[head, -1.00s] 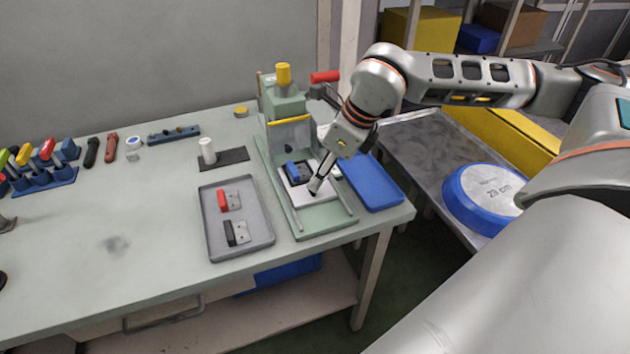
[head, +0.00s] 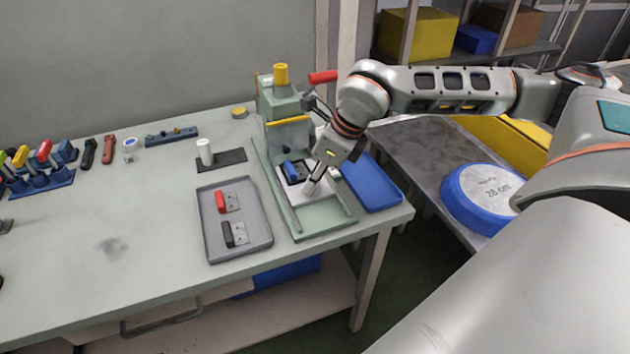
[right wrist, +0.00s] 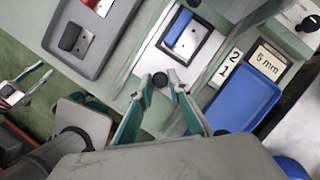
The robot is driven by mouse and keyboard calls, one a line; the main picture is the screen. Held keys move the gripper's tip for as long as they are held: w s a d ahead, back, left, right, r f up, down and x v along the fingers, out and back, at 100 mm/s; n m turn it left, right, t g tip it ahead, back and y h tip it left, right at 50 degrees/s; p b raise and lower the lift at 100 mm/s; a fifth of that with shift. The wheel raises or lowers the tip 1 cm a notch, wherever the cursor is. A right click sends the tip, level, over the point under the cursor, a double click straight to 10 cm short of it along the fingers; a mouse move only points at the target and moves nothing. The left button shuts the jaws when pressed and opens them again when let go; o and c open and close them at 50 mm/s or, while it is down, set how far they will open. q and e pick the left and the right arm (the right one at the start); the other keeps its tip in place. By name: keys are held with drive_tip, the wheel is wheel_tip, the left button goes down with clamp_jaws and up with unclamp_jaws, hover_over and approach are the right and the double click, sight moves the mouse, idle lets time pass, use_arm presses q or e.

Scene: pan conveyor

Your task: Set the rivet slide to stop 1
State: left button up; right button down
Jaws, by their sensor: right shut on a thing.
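The rivet slide is a pale plate (head: 296,190) in the green press base (head: 325,219). It carries a dark-framed nest with a blue-handled part (head: 293,171), also in the right wrist view (right wrist: 180,28). My right gripper (head: 309,188) is at the plate's front end. In the right wrist view its fingers (right wrist: 160,82) are shut on the slide's round black knob (right wrist: 160,79). Beside the slide, the label 2 (right wrist: 235,57) lies farther toward the press and the label 1 (right wrist: 224,72) nearer the gripper. Which stop the slide sits at cannot be told.
A grey tray (head: 264,240) with a red-handled and a black-handled part lies left of the press. A blue tray (head: 376,190) lies close on the right. The green press (head: 282,100) with its red-gripped lever (head: 323,77) stands behind. A "5 mm" sign (right wrist: 267,62) is near the labels.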

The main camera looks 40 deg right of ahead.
drive_tip(key=w, duration=0.2)
drive_tip(key=w+d, duration=0.1)
drive_tip(key=w, duration=0.4)
drive_tip(key=shift+d, duration=0.3)
drive_tip(key=c, duration=1.9)
unclamp_jaws()
drive_tip(key=shift+s, duration=0.1)
